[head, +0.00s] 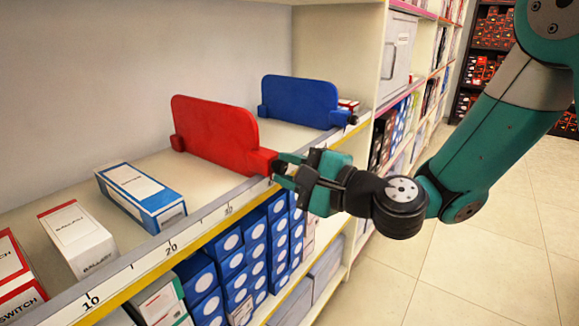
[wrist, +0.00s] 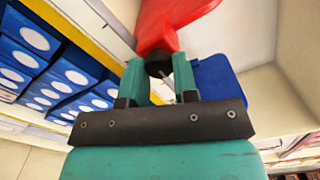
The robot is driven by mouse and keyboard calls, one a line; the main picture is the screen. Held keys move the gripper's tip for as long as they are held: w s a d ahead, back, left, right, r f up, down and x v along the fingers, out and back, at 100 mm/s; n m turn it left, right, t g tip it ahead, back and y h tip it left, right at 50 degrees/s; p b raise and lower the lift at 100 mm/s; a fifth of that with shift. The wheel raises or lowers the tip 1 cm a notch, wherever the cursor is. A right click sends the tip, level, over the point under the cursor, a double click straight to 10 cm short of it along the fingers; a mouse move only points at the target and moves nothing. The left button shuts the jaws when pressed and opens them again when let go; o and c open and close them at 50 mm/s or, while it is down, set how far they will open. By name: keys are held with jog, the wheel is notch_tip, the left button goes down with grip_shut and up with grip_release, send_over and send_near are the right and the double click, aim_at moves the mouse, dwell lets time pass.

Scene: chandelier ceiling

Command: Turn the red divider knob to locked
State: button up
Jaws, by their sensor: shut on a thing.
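The red divider (head: 214,133) stands upright on the shelf, its block-shaped front end at the shelf's front edge. Its dark knob (wrist: 158,67) shows in the wrist view between my fingertips, below the red body (wrist: 165,25). My gripper (head: 282,168) comes from the right and is shut on the knob; it also shows in the wrist view (wrist: 159,75). In the head view the fingers mostly hide the knob. I cannot make out any lock marking on it.
A blue divider (head: 300,102) with its own dark knob (head: 353,119) stands behind the red one. Boxes, including a blue-and-white one (head: 140,196), lie left on the shelf. A numbered rail (head: 190,235) runs along the edge. The floor (head: 470,240) at right is clear.

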dwell(0.3)
jog(key=o, duration=0.9)
jog(key=shift+d, duration=0.1)
jog(key=shift+b+v, duration=8.25)
jog(key=shift+v, duration=0.4)
jog(key=shift+s+f, duration=0.1)
